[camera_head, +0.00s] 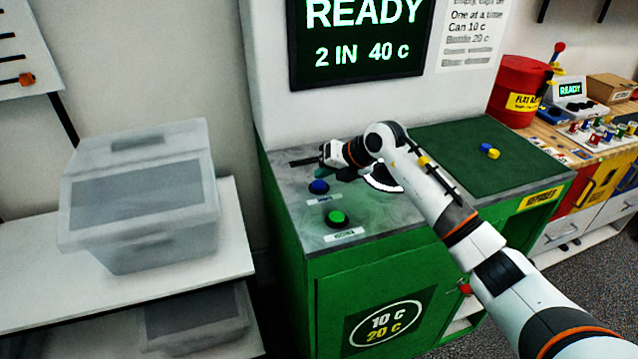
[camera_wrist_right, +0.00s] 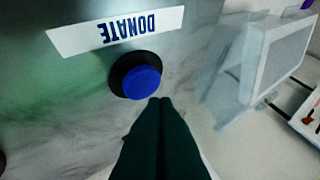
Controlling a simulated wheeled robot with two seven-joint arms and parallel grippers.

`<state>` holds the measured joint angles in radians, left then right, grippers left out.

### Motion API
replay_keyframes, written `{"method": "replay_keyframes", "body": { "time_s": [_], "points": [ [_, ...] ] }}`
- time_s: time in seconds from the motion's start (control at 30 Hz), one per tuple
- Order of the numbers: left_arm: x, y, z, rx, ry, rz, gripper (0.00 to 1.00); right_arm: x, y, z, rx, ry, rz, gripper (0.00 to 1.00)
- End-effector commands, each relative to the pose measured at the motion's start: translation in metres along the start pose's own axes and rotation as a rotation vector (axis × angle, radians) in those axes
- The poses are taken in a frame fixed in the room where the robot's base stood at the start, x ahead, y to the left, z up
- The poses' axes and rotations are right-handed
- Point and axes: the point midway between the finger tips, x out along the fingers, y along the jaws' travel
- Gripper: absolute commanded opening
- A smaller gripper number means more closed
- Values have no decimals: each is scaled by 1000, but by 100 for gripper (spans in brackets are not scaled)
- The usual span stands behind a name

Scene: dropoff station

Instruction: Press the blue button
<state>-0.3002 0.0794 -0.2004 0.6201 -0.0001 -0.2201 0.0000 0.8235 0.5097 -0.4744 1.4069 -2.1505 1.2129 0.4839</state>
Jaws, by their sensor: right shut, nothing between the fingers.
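The blue button (camera_head: 318,187) sits in a dark ring on the grey marbled top of the green cabinet, with a small white label in front of it. In the right wrist view the blue button (camera_wrist_right: 141,82) is large and its label reads DONATE. My right gripper (camera_head: 326,173) is just behind the button in the head view. In the wrist view its fingertips (camera_wrist_right: 160,101) are together, with nothing between them, and appear at the button's lower right edge. I cannot tell whether they touch it. My left gripper is not in view.
A green button (camera_head: 337,217) is on the same top, nearer the front edge. A lidded grey bin (camera_head: 150,243) stands on the shelf at left. A screen (camera_head: 360,40) reads READY.

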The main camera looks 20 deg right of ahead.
Motion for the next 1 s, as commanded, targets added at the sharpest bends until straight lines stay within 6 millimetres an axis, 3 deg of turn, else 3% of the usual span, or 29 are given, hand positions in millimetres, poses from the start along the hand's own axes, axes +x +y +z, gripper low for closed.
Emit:
{"method": "replay_keyframes", "body": {
  "time_s": [1.0],
  "points": [
    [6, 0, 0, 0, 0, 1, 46, 7, 5, 5, 0, 0, 0, 0]
  ]
}}
